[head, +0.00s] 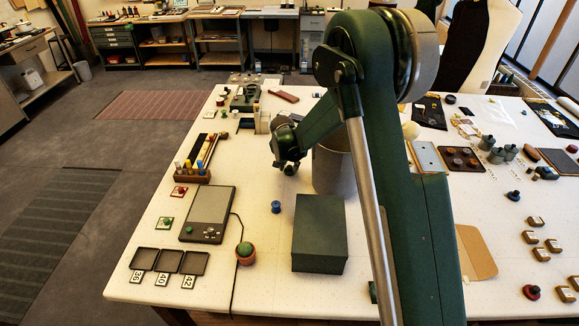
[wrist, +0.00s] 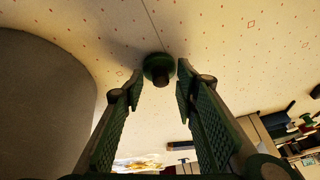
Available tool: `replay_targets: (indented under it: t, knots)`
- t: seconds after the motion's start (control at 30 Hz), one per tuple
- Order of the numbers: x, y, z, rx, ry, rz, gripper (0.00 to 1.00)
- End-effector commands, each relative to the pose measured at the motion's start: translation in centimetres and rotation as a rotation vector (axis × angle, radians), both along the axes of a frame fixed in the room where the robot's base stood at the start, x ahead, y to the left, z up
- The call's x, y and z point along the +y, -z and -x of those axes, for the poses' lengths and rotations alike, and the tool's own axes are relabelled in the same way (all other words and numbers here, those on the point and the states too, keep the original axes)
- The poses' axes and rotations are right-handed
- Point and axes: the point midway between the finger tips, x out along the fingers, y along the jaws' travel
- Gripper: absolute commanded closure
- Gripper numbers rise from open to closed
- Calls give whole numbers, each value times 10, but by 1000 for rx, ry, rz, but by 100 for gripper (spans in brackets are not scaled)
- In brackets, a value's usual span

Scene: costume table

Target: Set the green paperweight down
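The green paperweight (wrist: 158,66) shows in the wrist view as a dark green disc with a darker knob, between the two fingertips. My gripper (wrist: 160,80) has its fingers close on either side of it and appears shut on it. Finger contact is hard to make out. In the head view my gripper (head: 287,158) points down over the pale table (head: 250,185), left of a grey cylinder (head: 333,172). The paperweight (head: 291,169) is a small dark shape below the fingers there. I cannot tell its height above the table.
A dark green box (head: 319,235) and a blue spool (head: 276,207) stand nearer the front. A scale (head: 208,213), a potted green pincushion (head: 245,252) and small trays (head: 168,261) lie to the left. The grey cylinder is close on the gripper's right. Bare table shows left of the spool.

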Motion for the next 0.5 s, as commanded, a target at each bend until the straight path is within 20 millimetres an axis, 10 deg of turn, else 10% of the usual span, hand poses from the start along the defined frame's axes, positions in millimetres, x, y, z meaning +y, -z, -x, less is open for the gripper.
replay_targets:
  t: [0.5]
  knots:
    - [2,-34,14,0,-1,0,70]
